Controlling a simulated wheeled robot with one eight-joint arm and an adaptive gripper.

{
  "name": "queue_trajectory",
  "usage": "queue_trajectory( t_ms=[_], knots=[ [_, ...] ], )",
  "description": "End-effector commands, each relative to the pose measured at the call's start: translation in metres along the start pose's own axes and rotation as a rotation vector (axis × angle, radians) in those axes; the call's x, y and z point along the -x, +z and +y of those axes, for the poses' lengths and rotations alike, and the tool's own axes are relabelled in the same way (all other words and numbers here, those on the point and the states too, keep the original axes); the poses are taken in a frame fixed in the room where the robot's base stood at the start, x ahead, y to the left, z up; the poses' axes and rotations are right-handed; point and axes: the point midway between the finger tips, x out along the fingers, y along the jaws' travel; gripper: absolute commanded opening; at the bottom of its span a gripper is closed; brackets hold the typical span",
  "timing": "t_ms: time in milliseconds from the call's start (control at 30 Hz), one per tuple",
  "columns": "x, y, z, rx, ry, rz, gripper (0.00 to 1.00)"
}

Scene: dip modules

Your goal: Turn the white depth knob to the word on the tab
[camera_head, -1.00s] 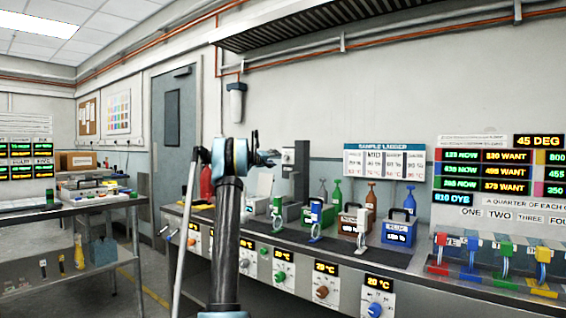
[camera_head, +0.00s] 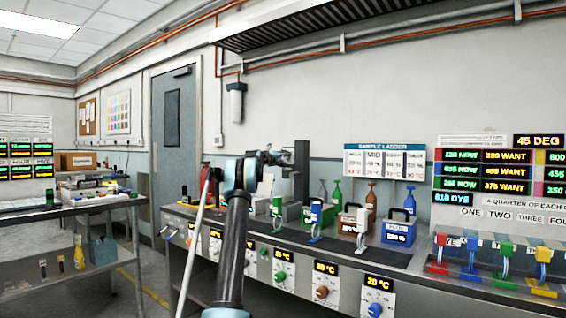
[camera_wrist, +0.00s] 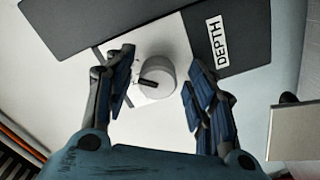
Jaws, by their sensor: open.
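The white depth knob (camera_wrist: 160,70) shows in the wrist view, round, with a short dark pointer mark on its top. It sits on a white surface beside a dark panel bearing a white DEPTH label (camera_wrist: 218,42). My gripper (camera_wrist: 157,62) is open, one dark blue finger on each side of the knob, with gaps visible between fingers and knob. The word on the tab cannot be made out. In the head view my gripper (camera_head: 275,157) is at the back of the bench, left of a dark grey upright; the knob cannot be picked out there.
A second table (camera_head: 90,202) stands at left. A beige block (camera_wrist: 293,128) lies near the right finger in the wrist view.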

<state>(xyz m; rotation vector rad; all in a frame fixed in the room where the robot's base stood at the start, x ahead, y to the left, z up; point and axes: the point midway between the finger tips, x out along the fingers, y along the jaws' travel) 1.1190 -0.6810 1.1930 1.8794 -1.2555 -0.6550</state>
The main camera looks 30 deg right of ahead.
Motion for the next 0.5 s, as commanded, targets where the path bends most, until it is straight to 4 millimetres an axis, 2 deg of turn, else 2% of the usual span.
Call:
queue_trajectory(
  t_ms=[200,267,400,500],
  knots=[
    [-0.0001,-0.0001,0.0000,0.000,0.000,0.000,0.51],
    [-0.0001,-0.0002,0.0000,0.000,0.000,0.000,0.39],
    [0.0001,-0.0003,-0.0001,0.000,0.000,0.000,0.07],
    [0.0001,-0.0003,-0.0005,-0.001,-0.001,0.000,0.06]
  ],
)
